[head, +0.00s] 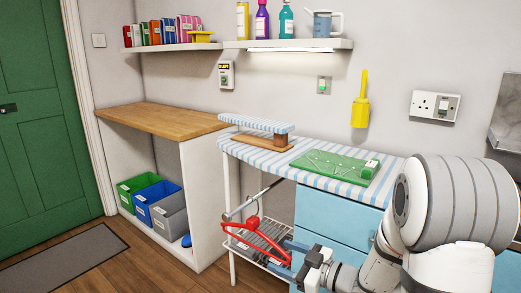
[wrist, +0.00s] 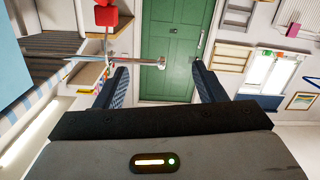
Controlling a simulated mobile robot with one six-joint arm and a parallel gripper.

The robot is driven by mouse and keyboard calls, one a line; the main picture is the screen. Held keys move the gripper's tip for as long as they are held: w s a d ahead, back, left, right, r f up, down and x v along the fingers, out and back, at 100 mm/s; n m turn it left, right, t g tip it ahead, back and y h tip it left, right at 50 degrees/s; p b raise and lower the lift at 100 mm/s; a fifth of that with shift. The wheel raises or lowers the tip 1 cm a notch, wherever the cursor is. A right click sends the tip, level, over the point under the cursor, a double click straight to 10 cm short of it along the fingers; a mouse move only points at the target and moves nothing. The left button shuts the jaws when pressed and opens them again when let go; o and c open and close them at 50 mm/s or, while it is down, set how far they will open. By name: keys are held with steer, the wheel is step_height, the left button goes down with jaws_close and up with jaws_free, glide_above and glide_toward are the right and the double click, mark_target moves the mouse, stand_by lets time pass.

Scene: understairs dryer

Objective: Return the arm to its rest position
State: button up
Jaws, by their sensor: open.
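My arm reaches in from the right in the head view. My gripper (head: 287,256) is low in front of the blue drawers, beside the wire rack and a red hanger (head: 255,240). In the wrist view my gripper (wrist: 160,75) has its two dark blue fingers spread wide with nothing held between them. A metal rail (wrist: 136,62) with a round end shows beyond the left finger, its end in the gap between the fingers. A red piece (wrist: 106,16) hangs by the rail at the top. I cannot tell how far the fingertips are from them.
The striped worktop (head: 265,158) carries a green board (head: 335,166) and a small striped ironing board (head: 257,124). Blue drawers (head: 335,215) stand under it. A wooden counter (head: 170,117) has bins below. Floor is clear near the mat (head: 65,262) and green door (head: 40,115).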

steer(key=d+r+m+h+p, duration=0.3)
steer(key=d+r+h+p, duration=0.15)
steer(key=r+p, duration=0.2)
steer(key=s+d+r+m+h+p, duration=0.1)
steer(key=d+r+m+h+p, duration=0.2)
steer(key=r+h+p, duration=0.3)
steer(key=d+r+m+h+p, duration=0.2)
steer(key=d+r+h+p, duration=0.25)
steer(key=r, duration=0.35)
steer(key=s+a+r+m+g+p, duration=0.1)
steer(key=s+r+g+p, duration=0.1)
steer(key=s, duration=0.4)
steer(key=s+a+r+m+g+p, duration=0.1)
steer(key=s+r+m+g+p, duration=0.1)
steer(key=s+r+p, duration=0.3)
steer(key=s+a+r+m+g+y+p, duration=0.1)
steer(key=s+r+m+g+p, duration=0.1)
steer(key=s, duration=0.7)
step_height(320, 180, up, 2)
steer(key=g+p, duration=0.1)
steer(key=p, duration=0.2)
steer(key=shift+a+r, duration=0.25)
steer(key=shift+a, duration=0.05)
